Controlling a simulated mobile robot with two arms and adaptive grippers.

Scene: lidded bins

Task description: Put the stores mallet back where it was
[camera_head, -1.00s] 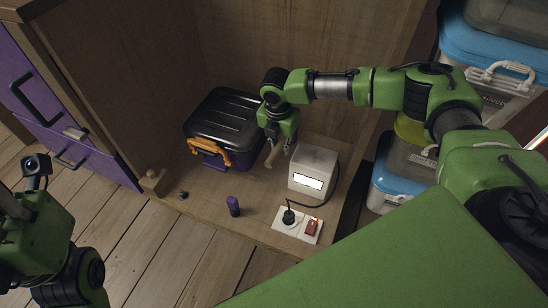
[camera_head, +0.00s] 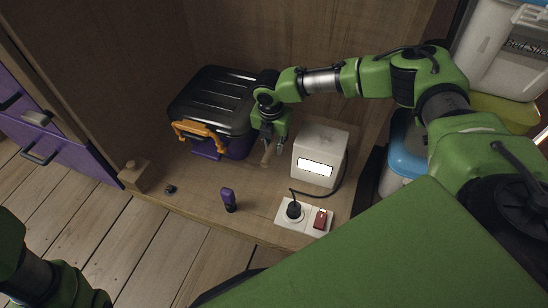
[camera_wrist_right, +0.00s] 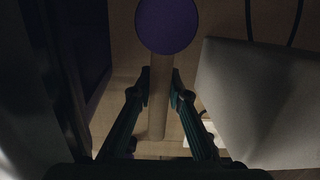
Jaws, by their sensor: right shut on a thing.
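My right gripper (camera_head: 268,140) is low in the wooden cabinet, between the black-lidded bin (camera_head: 212,98) and a pale box (camera_head: 322,145). It is shut on the mallet, whose light wooden handle (camera_head: 266,157) shows below the fingers in the head view. In the right wrist view the mallet's round purple head (camera_wrist_right: 167,24) is at the top and its handle (camera_wrist_right: 159,105) runs down between the fingers. The bin has a purple body and an orange handle, and its lid looks shut. I cannot tell whether the mallet touches the shelf. My left gripper is outside the head view.
A white socket strip (camera_head: 283,212) with a black plug and red switch lies in front of the pale box. A small purple object (camera_head: 228,197), a small dark piece (camera_head: 170,189) and a wooden block (camera_head: 136,176) are near the front edge. Lidded bins (camera_head: 404,150) stand at right.

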